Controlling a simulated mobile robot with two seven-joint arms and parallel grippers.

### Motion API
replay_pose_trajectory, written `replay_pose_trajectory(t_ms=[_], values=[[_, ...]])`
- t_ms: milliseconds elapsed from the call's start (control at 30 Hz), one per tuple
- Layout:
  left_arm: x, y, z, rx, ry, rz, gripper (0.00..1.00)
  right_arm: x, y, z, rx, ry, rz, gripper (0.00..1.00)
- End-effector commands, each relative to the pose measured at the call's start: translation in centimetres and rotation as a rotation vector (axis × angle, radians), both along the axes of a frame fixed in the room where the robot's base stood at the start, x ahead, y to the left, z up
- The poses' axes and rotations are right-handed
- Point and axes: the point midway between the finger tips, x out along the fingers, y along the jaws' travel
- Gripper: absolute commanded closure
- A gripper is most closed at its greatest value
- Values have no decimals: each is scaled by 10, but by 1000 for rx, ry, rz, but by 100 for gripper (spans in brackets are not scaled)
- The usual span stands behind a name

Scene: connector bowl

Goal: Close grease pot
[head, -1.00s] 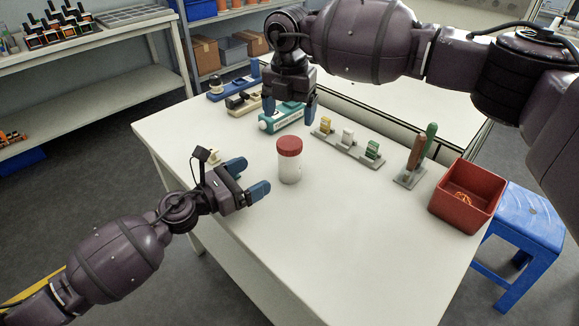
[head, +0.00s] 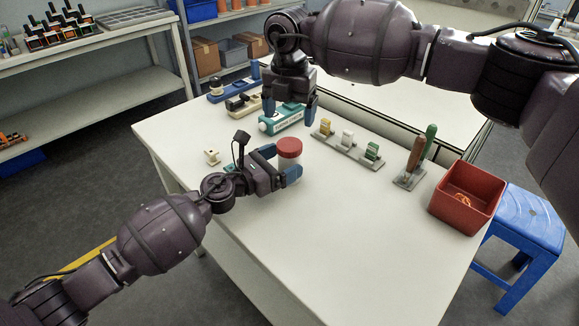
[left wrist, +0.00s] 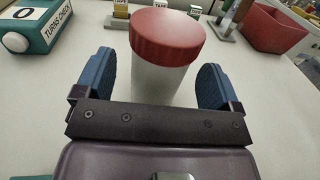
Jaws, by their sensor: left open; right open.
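The grease pot (head: 290,157) is a white jar standing upright on the white table, with a red lid (head: 289,147) on its top. I cannot tell whether the lid is fully tightened. My left gripper (head: 280,165) is open, with one finger on each side of the pot's body. In the left wrist view the pot (left wrist: 160,80) and its red lid (left wrist: 167,36) stand between the two blue fingers (left wrist: 155,82), with a gap visible on both sides. My right gripper (head: 290,112) is open and empty above the table, beyond the pot, by the teal box.
A teal and white box (head: 282,119) lies behind the pot. A grey rack (head: 347,145) with several small blocks stands to the right, then a stand with two handled tools (head: 416,158) and a red bin (head: 466,196). The table's front is clear.

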Motion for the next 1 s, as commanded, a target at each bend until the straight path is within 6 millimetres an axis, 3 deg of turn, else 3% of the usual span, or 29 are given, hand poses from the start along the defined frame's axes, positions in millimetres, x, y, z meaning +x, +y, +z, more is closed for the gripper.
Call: replay_pose_trajectory(t_ms=[200,567,1000], values=[[11,-14,0,-1,0,1,11,0,0,0,0,0,0,17],[13,-16,0,-1,1,0,11,0,0,0,0,0,0,17],[12,-16,0,-1,1,0,76,0,0,0,0,0,0,17]])
